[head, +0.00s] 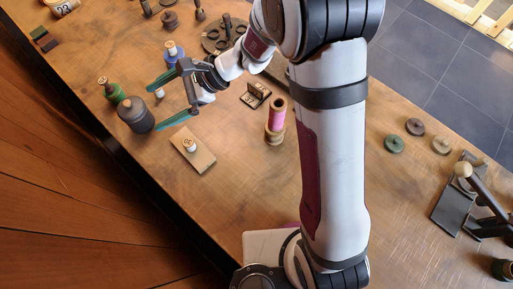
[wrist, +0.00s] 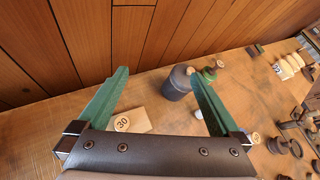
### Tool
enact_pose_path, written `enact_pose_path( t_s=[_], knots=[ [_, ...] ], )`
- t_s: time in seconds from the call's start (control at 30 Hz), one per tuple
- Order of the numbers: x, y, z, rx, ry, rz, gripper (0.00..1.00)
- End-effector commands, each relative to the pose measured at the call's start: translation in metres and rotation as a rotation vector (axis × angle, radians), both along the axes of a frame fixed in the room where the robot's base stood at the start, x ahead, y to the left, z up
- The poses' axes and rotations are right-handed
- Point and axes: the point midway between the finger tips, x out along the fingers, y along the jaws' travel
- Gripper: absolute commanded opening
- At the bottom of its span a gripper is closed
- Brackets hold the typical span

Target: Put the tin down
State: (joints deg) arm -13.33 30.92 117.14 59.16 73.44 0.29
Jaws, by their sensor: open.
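A dark grey, rounded canister, which looks like the tin (head: 136,115), stands on the bench close to its left edge. It also shows in the wrist view (wrist: 176,86), beyond and between my finger ends, nearer the right finger. My gripper (head: 153,108) is open, its two green fingers spread and pointing left towards the canister. In the wrist view my gripper (wrist: 158,74) holds nothing. The fingertips are close to the canister; whether they touch it I cannot tell.
A green spool (head: 112,92) stands just behind the canister, and a blue spool (head: 171,54) beyond my upper finger. A wooden plate (head: 193,150) with a numbered tag lies below the gripper. A pink spool (head: 276,118) stands to the right. The bench's front left is bare.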

Motion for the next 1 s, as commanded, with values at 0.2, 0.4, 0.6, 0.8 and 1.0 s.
enact_pose_path(
  t_s=[0.2,0.4,0.6,0.8,1.0],
  knots=[
    [-0.129,-0.138,0.057,-0.413,-0.371,0.407,1.00],
    [-0.188,-0.230,0.047,-0.765,-0.500,0.576,1.00],
    [-0.195,-0.245,0.045,-0.825,-0.509,0.601,1.00],
    [-0.195,-0.244,0.046,-0.823,-0.510,0.601,1.00],
    [-0.195,-0.244,0.046,-0.823,-0.510,0.601,1.00]
  ],
)
